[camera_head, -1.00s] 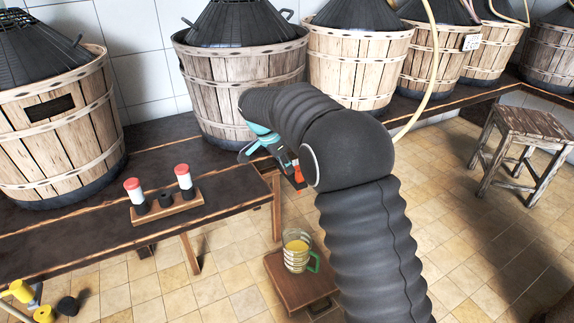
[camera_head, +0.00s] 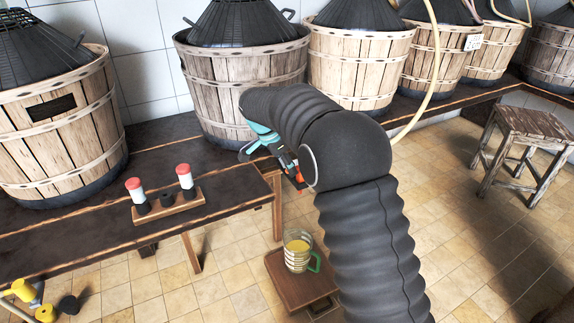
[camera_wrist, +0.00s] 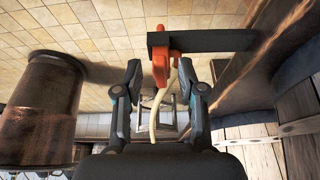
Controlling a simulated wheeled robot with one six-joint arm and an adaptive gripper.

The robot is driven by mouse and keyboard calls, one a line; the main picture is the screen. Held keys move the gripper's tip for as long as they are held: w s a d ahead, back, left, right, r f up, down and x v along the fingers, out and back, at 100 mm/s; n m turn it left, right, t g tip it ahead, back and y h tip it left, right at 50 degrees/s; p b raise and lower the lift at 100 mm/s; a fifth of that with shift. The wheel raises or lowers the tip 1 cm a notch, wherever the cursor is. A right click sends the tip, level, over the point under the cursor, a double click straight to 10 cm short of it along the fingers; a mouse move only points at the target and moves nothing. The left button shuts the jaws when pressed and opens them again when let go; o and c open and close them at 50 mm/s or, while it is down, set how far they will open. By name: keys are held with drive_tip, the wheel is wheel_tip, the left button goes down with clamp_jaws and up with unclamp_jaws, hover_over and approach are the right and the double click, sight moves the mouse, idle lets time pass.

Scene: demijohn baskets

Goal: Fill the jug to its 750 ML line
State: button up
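The jug (camera_head: 298,257) is a clear ribbed vessel with a green handle. It stands upright on a low brown stand in the head view and holds yellow liquid; its marks are too small to read. My gripper (camera_wrist: 160,66) has its two fingers apart in the wrist view. An orange clip-like part (camera_wrist: 160,58) on a dark bar lies between and beyond the fingertips, with a pale hose (camera_wrist: 157,112) hanging by it. I see no clear finger contact. In the head view the orange part (camera_head: 298,179) shows beside my arm, which hides much of the gripper.
Demijohn baskets (camera_head: 240,95) line the dark bench (camera_head: 90,225). A small rack (camera_head: 168,206) with two red-topped pieces sits near its front edge. The low stand (camera_head: 290,292) holds the jug. A wooden stool (camera_head: 530,130) stands right; tiled floor between is clear.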

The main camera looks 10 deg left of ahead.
drive_tip(key=shift+r, duration=0.1)
drive_tip(key=v, duration=1.2)
drive_tip(key=shift+a, duration=0.1)
